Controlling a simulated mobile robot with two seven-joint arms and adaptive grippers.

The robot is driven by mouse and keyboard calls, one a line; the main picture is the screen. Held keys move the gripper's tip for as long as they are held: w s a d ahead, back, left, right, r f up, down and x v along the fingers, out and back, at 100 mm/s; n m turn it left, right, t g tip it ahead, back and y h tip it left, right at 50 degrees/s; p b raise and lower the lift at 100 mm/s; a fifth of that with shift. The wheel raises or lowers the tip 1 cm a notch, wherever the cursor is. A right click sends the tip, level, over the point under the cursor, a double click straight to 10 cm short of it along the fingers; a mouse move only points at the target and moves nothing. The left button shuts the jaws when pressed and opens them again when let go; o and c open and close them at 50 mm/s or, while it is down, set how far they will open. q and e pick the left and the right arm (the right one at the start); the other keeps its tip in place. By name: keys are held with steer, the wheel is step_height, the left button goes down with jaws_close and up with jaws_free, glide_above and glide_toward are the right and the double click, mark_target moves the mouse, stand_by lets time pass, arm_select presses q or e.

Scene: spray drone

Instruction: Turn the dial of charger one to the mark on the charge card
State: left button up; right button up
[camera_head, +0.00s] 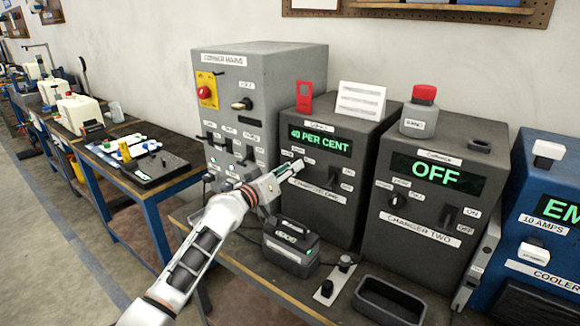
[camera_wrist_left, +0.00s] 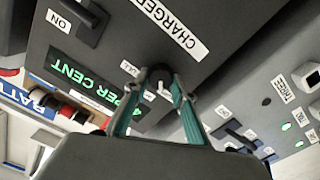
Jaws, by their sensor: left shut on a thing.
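Charger one (camera_head: 316,215) is a dark grey box with a green display (camera_head: 320,140) that reads "40 PER CENT". Its dark dial (camera_wrist_left: 160,78) has a pale pointer and shows in the left wrist view. My left gripper (camera_head: 298,168) is at the charger's front face, shut on the dial with one finger on each side. In the head view the gripper hides the dial. The switch (camera_wrist_left: 84,22) marked ON is beside the display in the wrist view. A white card (camera_head: 360,101) with unreadable lines stands on top of the charger; it may be the charge card. My right gripper is out of view.
Charger two (camera_head: 420,235), reading OFF, stands close on the right. The grey corner mains cabinet (camera_head: 262,65) is close on the left. A battery pack (camera_head: 291,250), a small switch plate (camera_head: 334,278) and an empty dark tray (camera_head: 388,301) are on the bench in front.

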arm_select(q)
steer(key=shift+n, duration=0.7)
steer(key=o, duration=1.1)
steer(key=v, duration=1.2)
